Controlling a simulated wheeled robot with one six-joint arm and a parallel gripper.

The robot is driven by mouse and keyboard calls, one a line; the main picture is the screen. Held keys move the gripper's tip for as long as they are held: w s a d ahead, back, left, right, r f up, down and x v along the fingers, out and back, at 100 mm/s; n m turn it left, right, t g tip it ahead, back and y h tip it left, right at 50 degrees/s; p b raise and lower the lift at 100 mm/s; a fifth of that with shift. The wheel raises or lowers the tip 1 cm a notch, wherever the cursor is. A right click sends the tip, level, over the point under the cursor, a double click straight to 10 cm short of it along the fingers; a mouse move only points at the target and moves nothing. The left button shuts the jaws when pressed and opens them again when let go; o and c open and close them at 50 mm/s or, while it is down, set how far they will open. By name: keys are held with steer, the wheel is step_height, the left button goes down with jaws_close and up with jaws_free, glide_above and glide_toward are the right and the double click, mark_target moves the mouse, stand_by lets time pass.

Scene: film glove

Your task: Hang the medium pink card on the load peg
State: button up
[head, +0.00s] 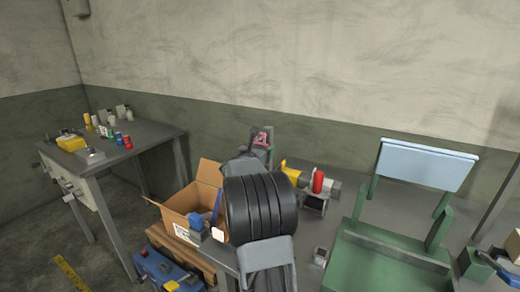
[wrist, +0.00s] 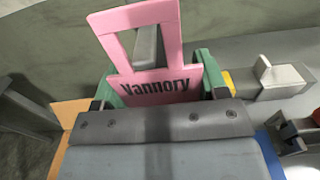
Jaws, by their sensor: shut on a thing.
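My gripper is shut on the card's lower part, with green finger parts at either side. A grey bar (wrist: 147,46), possibly the load peg, shows within the opening; I cannot tell whether it passes through or lies behind. In the head view a small piece of the pink card (head: 263,138) shows at my gripper, beyond my arm, which hides most of it.
An open cardboard box (head: 183,205) stands left of my arm. Yellow and red fittings (head: 318,182) lie on the bench to the right. A green stand with a pale blue panel (head: 425,165) is farther right. A side table (head: 150,135) with small items is at left.

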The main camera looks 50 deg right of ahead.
steer(key=shift+w+d+f+b, duration=0.1)
steer(key=shift+d+f+b, duration=0.35)
steer(key=shift+b, duration=0.3)
stand_by(0.5)
steer(key=o, duration=1)
steer(key=shift+c, duration=0.2)
steer(key=shift+a+b, duration=0.1)
steer(key=shift+b, duration=0.2)
